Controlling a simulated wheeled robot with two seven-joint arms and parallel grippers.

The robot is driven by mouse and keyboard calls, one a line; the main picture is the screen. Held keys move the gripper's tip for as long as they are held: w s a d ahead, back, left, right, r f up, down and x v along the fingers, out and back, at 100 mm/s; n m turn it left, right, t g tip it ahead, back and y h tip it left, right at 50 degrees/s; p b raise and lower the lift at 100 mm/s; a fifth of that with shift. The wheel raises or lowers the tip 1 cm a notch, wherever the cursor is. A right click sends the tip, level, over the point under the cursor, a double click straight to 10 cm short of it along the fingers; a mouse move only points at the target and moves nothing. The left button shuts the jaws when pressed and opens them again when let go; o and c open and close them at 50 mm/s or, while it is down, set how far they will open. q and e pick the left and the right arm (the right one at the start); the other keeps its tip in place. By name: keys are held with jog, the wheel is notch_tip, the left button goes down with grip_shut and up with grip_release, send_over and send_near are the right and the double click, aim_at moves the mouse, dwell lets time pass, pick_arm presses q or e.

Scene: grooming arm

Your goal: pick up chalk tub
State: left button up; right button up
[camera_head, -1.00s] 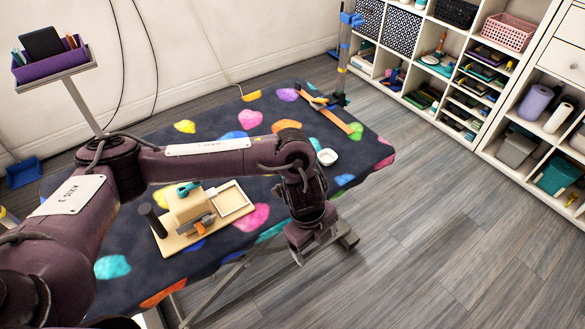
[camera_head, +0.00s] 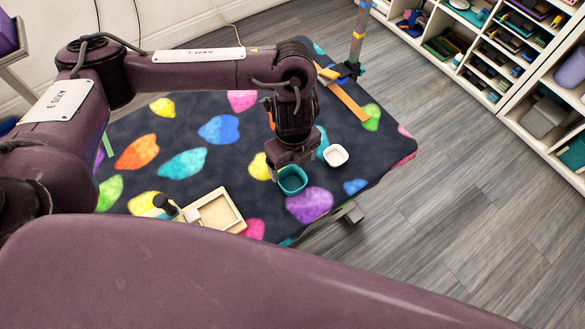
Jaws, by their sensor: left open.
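A small square teal tub (camera_head: 292,187) stands on the dark table with coloured blotches. A small white tub (camera_head: 336,155) stands just right of and behind it. Nothing marks which of them is the chalk tub. My left gripper (camera_head: 289,170) points down directly over the teal tub, open, with its fingertips near the rim. The gripper hides part of the tub's far side, and I cannot tell whether it touches the tub. My right gripper is not in view.
An orange strap (camera_head: 345,97) and a post (camera_head: 357,40) are at the far end. Shelves (camera_head: 500,60) stand at right, across open floor.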

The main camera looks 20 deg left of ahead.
aim_at(292, 185)
pick_arm(q)
jog(key=f, duration=0.1)
jog(key=s+f, duration=0.1)
jog(key=f, duration=0.1)
jog(key=shift+s+d+b, duration=0.15)
jog(key=shift+s+b, duration=0.05)
jog(key=shift+b, duration=0.1)
notch_tip(292, 185, down, 3)
jog(key=shift+w+r+b, duration=0.1)
jog(key=shift+r+b, duration=0.1)
jog(key=shift+b, duration=0.2)
jog(key=shift+f, duration=0.4)
jog(key=c, duration=1.1)
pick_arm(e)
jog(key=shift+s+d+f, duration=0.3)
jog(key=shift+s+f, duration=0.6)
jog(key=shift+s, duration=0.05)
